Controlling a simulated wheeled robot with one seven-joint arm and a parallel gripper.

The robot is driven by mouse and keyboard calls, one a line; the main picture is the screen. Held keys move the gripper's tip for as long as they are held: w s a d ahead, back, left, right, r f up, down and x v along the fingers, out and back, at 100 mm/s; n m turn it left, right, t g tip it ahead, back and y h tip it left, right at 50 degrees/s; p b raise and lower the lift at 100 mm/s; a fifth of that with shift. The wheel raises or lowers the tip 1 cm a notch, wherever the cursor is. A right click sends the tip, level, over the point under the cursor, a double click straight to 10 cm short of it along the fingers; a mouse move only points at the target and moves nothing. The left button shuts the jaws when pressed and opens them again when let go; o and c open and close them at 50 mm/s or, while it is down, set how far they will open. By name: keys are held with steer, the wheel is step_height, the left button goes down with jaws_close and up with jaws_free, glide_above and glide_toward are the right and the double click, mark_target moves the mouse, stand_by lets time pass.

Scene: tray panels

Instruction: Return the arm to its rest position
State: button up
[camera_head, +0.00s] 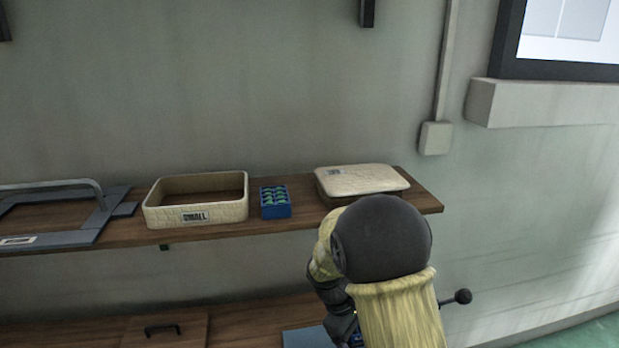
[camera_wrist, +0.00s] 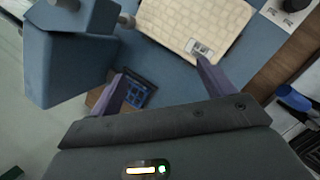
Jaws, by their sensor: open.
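My gripper (camera_wrist: 163,82) shows in the wrist view with its two purple fingers spread apart. Nothing is held between them. Beyond the fingers lie a blue-grey surface and a cream woven-pattern panel (camera_wrist: 195,22) with a small label. A small dark-blue item (camera_wrist: 137,92) shows just inside the left finger, apparently lower down. In the head view my arm (camera_head: 385,255) rises in front of the right end of the shelf. My gripper is not clearly visible there.
A wooden wall shelf (camera_head: 278,224) carries a grey frame (camera_head: 75,232), an open cream tray labelled SMALL (camera_head: 161,216), a blue box with green items (camera_head: 276,212) and a closed cream tray (camera_head: 360,180). A lower wooden surface (camera_head: 240,318) lies beneath. The wall above is mostly bare.

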steer(key=s+d+r+m+t+y+p, duration=0.1)
steer(key=s+d+r+m+y, duration=0.1)
steer(key=s+r+m, duration=0.2)
steer(key=s+d+r+m+t+y+p, duration=0.2)
steer(key=s+r+m, duration=0.2)
steer(key=s, duration=0.5)
steer(key=shift+r+m+y, duration=0.3)
steer(key=shift+r+m, duration=0.1)
steer(key=shift+m, duration=0.8)
steer(key=shift+d, duration=0.1)
